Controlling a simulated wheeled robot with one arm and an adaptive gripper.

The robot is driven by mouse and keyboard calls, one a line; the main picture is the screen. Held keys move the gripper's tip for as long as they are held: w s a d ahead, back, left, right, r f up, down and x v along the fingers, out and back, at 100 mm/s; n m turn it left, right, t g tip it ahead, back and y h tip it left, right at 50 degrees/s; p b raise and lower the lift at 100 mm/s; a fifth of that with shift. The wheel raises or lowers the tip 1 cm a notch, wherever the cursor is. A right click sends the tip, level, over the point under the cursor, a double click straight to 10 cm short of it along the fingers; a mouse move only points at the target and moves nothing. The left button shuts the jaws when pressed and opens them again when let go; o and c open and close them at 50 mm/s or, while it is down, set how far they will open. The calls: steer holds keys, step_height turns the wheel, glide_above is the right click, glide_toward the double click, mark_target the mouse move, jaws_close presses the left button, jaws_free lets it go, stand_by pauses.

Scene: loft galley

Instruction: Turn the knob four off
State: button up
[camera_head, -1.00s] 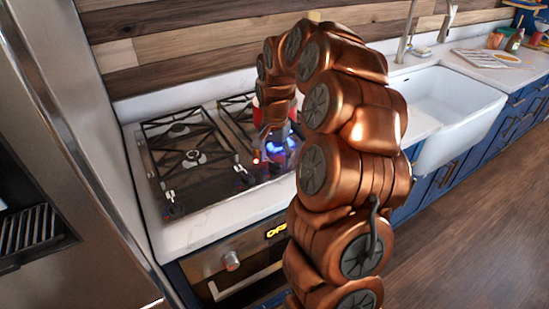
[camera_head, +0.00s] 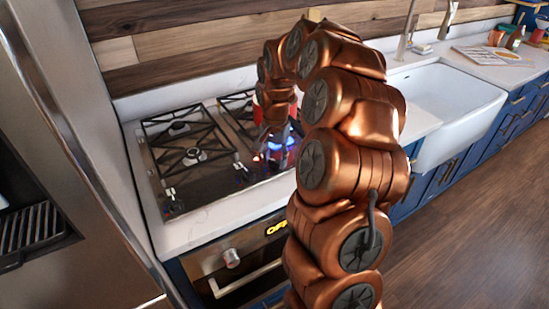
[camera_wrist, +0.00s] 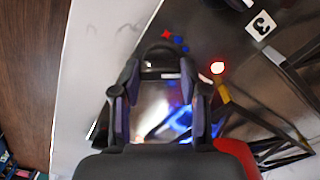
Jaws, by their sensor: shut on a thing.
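The cooktop (camera_head: 190,205) has a blue flame (camera_head: 282,146) burning at its right side, partly hidden by my arm. In the wrist view the flame's blue glow (camera_wrist: 182,122) shows between and beside my fingers. My gripper (camera_wrist: 160,88) points down at the cooktop's front strip, its two dark fingers on either side of a dark rounded knob (camera_wrist: 160,58), and it is shut on it. I take this for knob four; its own number is hidden. A tag with a 3 (camera_wrist: 262,25) lies at the upper right. A lit red light (camera_wrist: 218,67) is right of the knob.
The black grates (camera_head: 185,150) lie close to my gripper. The oven front (camera_head: 230,265) is below, the steel fridge (camera_head: 60,130) at left, and the white sink (camera_head: 450,110) at right. The wooden floor at right is clear.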

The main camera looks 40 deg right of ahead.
mark_target(275, 160)
steer(key=shift+f+b, duration=0.15)
steer(key=shift+b, duration=0.4)
steer(key=shift+c, duration=0.3)
steer(key=shift+m+b, duration=0.4)
steer(key=m+b, duration=0.2)
steer(key=b, duration=0.1)
steer(key=shift+f, duration=0.2)
steer(key=m+b, duration=0.3)
steer(key=m, duration=0.1)
steer(key=shift+r+b, duration=0.25)
steer(key=shift+b, duration=0.15)
steer(key=o, duration=1.1)
steer(key=shift+o, duration=0.2)
steer(key=shift+r, duration=0.1)
step_height(275, 160, up, 12)
